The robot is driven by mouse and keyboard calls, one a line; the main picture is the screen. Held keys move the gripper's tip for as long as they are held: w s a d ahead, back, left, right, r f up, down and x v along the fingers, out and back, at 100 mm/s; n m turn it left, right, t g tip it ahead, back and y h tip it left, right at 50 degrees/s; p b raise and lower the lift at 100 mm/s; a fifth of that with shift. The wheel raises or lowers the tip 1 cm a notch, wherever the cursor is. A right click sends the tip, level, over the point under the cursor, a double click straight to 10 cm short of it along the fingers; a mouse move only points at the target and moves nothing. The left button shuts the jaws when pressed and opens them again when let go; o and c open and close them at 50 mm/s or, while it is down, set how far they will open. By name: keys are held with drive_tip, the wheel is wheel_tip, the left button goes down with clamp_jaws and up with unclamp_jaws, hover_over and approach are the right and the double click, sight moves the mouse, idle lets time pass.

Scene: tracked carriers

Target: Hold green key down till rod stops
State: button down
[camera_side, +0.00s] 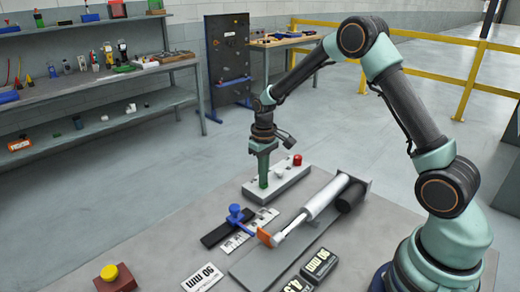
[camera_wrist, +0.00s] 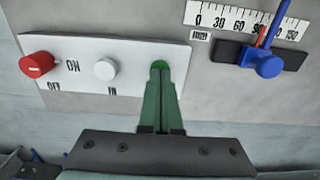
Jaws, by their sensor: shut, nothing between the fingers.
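A white control panel (camera_side: 292,178) carries the green key, a white button (camera_side: 280,170) and a red knob (camera_side: 297,159). My gripper (camera_side: 263,184) is shut and empty, pointing down with its tips at the green key. In the wrist view, the tips of my gripper (camera_wrist: 160,76) cover much of the green key (camera_wrist: 160,65); I cannot tell how far it is pressed. The silver rod (camera_side: 291,226) sticks out of a white cylinder (camera_side: 327,197) and ends in an orange plate (camera_side: 264,237). A blue pointer (camera_side: 238,214) stands close to the plate.
A number scale (camera_wrist: 248,20) lies beside the pointer's black rail (camera_wrist: 229,52). A yellow button on a brown box (camera_side: 115,280), a "90 mm" card (camera_side: 203,278) and black labelled blocks (camera_side: 320,265) lie toward the front. The table's left part is clear.

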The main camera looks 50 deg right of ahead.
drive_tip(key=shift+r, duration=2.15)
drive_tip(key=shift+r, duration=0.1)
